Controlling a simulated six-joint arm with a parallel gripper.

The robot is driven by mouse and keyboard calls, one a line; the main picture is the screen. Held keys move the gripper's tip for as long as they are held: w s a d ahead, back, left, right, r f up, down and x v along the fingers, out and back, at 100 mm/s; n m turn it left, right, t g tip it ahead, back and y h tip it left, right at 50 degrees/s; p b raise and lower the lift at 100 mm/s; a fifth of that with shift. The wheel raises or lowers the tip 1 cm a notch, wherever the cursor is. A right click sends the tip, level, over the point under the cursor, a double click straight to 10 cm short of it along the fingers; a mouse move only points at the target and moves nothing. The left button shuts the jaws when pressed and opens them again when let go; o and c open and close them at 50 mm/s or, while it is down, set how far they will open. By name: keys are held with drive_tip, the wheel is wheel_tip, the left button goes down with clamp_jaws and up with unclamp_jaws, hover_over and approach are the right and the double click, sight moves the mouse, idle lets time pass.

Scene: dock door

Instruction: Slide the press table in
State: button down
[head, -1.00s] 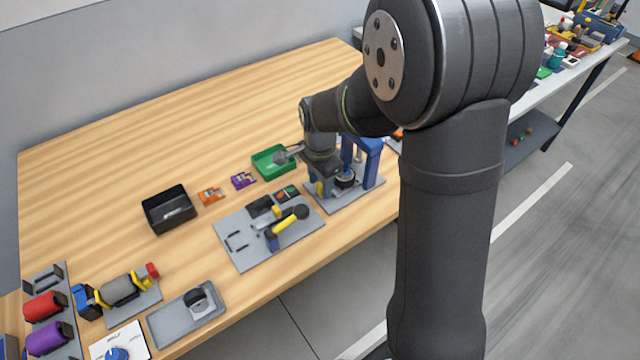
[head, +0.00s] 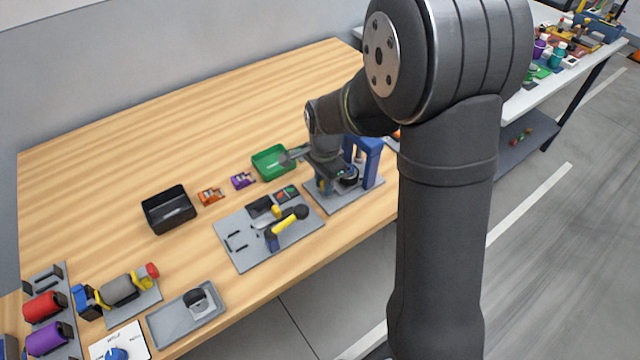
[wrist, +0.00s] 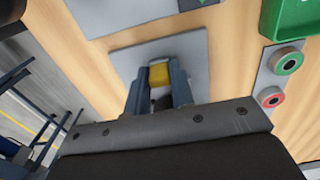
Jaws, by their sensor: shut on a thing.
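The press stands on a grey base plate at the back right of the bench in the head view, with a blue frame (head: 368,150). Its table carries a dark round piece (head: 348,178) and sits low at the frame, partly hidden by my arm. My gripper (wrist: 158,88) points down at the front of the press. In the wrist view its two fingers are shut on a yellow block (wrist: 159,74), seemingly the press table's handle, above the grey plate (wrist: 196,50). How far the table is under the frame is hidden.
A green bin (head: 272,163) stands left of the press. A grey fixture plate with a yellow-handled clamp (head: 290,222) lies in front. A black bin (head: 169,209) is farther left. The bench's back left is clear.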

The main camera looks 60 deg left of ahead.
drive_tip(key=shift+w, duration=1.75)
drive_tip(key=c, duration=1.3)
unclamp_jaws()
drive_tip(key=shift+w, duration=0.1)
drive_tip(key=shift+o, duration=0.3)
drive_tip(key=shift+r, duration=0.1)
wheel_tip(320, 180, up, 17)
drive_tip(key=shift+r, duration=0.15)
drive_tip(key=f, duration=1.7)
drive_tip(key=shift+s+f, duration=0.25)
drive_tip(key=shift+f, duration=0.05)
drive_tip(key=shift+s, duration=0.15)
